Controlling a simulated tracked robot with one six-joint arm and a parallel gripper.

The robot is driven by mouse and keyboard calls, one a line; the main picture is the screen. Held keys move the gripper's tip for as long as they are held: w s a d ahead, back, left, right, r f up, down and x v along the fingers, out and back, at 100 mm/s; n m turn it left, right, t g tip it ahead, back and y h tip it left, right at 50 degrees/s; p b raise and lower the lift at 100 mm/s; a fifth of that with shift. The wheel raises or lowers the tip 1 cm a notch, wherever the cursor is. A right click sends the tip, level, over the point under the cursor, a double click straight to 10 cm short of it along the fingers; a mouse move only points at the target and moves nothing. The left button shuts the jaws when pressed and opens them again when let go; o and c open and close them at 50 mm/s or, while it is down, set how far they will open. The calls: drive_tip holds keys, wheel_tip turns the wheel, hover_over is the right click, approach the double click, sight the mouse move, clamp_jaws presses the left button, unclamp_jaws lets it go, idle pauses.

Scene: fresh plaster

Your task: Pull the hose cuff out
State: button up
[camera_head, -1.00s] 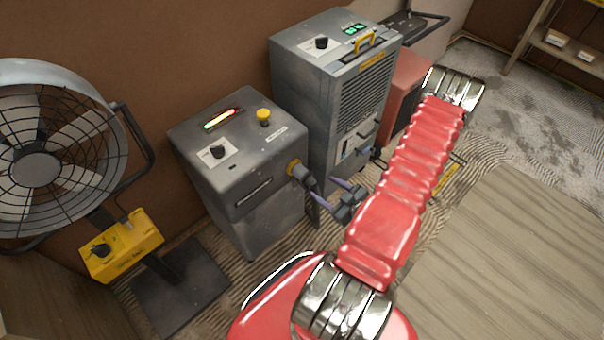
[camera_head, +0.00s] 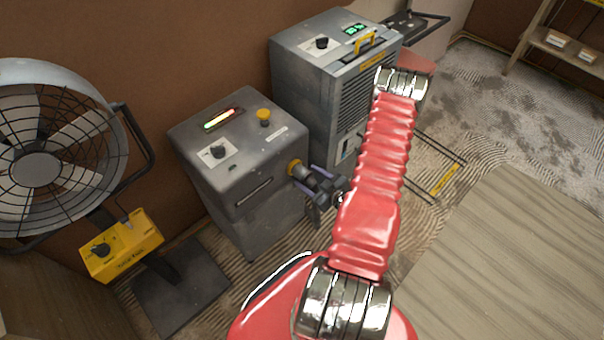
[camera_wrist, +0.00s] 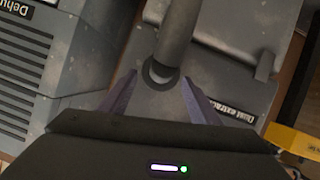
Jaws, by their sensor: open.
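The hose cuff (camera_head: 303,172) is a dark, short cylinder sitting in a yellow ring (camera_head: 294,167) on the side of the grey dust extractor (camera_head: 250,213). In the wrist view a grey tube with a dark ring, which looks like the cuff (camera_wrist: 160,74), lies between my fingers. My gripper (camera_head: 306,177) is open, with its purple fingers pointing at the cuff, one on each side. In the wrist view my gripper (camera_wrist: 158,80) shows a gap between each fingertip and the dark ring. My red arm hides part of the floor behind.
A grey dehumidifier (camera_head: 312,75) stands close behind the extractor. A large fan (camera_head: 35,165) with a yellow box (camera_head: 122,246) stands at the left. Wooden boards (camera_head: 520,260) lie at the right, and a shelf (camera_head: 560,48) is at the far right. Open floor lies between.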

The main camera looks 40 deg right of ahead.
sight(302, 174)
drive_tip(key=shift+x, duration=2.35)
drive_tip(key=shift+c, duration=0.4)
drive_tip(key=shift+a, duration=0.1)
drive_tip(key=c, duration=1.3)
drive_tip(key=shift+o, duration=0.2)
